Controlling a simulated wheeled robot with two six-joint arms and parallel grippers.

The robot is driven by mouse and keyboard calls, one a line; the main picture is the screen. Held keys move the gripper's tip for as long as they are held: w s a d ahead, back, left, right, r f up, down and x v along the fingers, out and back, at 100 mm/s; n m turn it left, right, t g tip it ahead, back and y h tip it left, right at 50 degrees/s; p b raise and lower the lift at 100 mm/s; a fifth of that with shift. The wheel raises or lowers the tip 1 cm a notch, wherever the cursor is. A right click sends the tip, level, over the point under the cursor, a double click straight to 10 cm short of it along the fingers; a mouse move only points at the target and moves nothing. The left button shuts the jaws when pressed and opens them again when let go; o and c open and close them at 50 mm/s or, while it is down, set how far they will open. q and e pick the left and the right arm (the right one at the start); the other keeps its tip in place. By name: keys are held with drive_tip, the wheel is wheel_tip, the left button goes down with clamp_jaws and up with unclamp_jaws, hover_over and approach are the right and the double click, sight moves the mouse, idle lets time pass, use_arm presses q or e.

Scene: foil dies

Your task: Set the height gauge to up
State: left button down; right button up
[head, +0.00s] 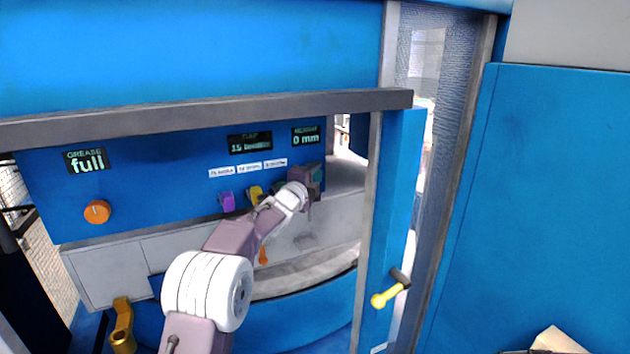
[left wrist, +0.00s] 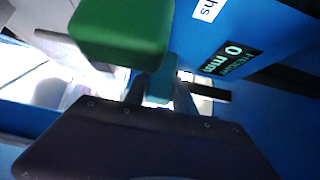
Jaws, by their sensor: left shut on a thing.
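The small display reading 0 mm (head: 306,137) sits at the right end of the blue panel; it also shows in the left wrist view (left wrist: 232,60). Its heading is blurred. My left gripper (head: 312,190) is at the panel below this display. It is shut on a teal knob (left wrist: 160,82), seen between the fingers in the left wrist view; my gripper mostly hides it in the head view. A green block (left wrist: 122,32) stands close beside the fingers. Whether the teal knob is tilted up or down I cannot tell. My right gripper is not in view.
A purple knob (head: 227,201) and a yellow knob (head: 256,193) sit left of my gripper, under white labels. An orange dial (head: 97,211) is below the "full" display (head: 87,160). A grey bar (head: 200,112) crosses above. A blue door post with a yellow handle (head: 385,297) stands right.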

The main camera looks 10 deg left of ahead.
use_arm(q)
drive_tip(key=shift+r, duration=0.4)
drive_tip(key=c, duration=1)
unclamp_jaws()
drive_tip(key=shift+f, duration=0.1)
drive_tip(key=shift+s+a+f+b, duration=0.1)
drive_tip(key=shift+s+f+b, duration=0.15)
drive_tip(key=shift+b, duration=0.2)
drive_tip(key=s+b, duration=0.1)
drive_tip(key=s, duration=0.1)
drive_tip(key=s+a+b, duration=0.1)
drive_tip(key=s+b, duration=0.1)
drive_tip(key=s, duration=0.1)
drive_tip(key=s+b, duration=0.2)
drive_tip(key=s, duration=0.1)
drive_tip(key=shift+s+a+r, duration=0.2)
drive_tip(key=shift+s+a, duration=0.05)
drive_tip(key=shift+a, duration=0.1)
drive_tip(key=shift+w+f, duration=0.1)
